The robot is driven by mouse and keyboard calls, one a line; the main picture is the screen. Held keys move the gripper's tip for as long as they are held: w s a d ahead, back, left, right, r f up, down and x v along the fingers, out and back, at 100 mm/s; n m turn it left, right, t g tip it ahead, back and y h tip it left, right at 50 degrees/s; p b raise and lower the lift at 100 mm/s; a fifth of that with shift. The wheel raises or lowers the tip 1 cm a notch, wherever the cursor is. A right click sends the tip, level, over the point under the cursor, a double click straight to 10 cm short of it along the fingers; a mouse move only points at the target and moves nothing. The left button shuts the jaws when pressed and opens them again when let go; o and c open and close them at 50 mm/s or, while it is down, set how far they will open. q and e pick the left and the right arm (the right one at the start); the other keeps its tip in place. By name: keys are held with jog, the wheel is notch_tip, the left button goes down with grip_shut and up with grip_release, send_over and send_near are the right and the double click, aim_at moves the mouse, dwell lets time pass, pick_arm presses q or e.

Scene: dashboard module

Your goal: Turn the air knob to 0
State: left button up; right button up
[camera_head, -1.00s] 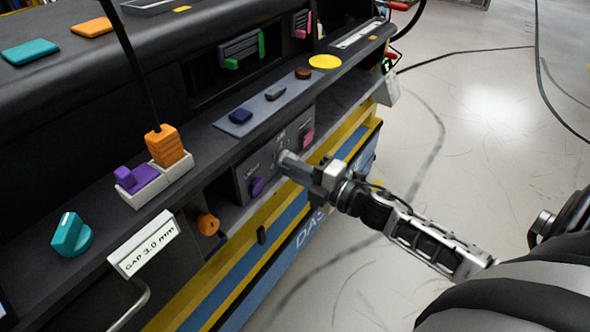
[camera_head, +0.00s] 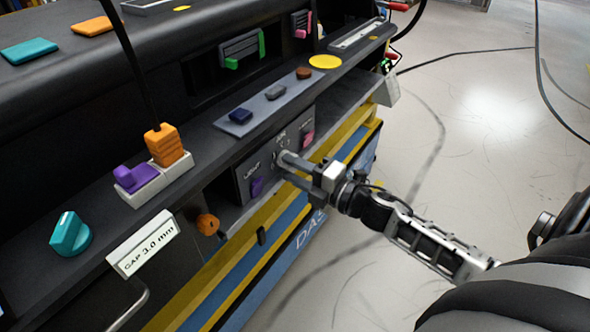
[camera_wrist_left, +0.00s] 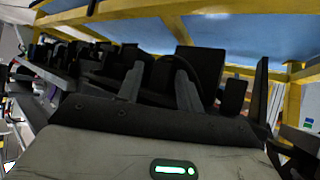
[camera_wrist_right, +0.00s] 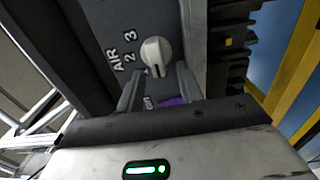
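The air knob (camera_wrist_right: 155,52) is a round light-grey dial with a raised ridge on a dark grey panel (camera_wrist_right: 107,14). The word AIR and the digits 2 and 3 show beside it; the ridge runs nearly up-down in the right wrist view, and I cannot tell which digit it marks. In the head view the knob (camera_head: 281,157) sits mid-panel, partly behind the fingers. My right gripper (camera_head: 289,170) is open at the panel; its fingertips (camera_wrist_right: 160,83) lie apart, just below the knob in the wrist view, not closed on it. My left gripper (camera_wrist_left: 158,82) is open and empty, away from the panel.
A purple light switch (camera_head: 257,186) and a pink switch (camera_head: 308,139) flank the knob. An orange knob (camera_head: 208,225) and a GAP 3.0 mm sign (camera_head: 143,243) are left of the panel. A shelf edge overhangs it. Open floor lies to the right.

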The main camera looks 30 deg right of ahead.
jog(key=shift+s, duration=0.1)
jog(key=b+v, duration=0.1)
jog(key=v, duration=1.4)
jog(key=shift+s, duration=0.4)
jog(key=shift+d, duration=0.15)
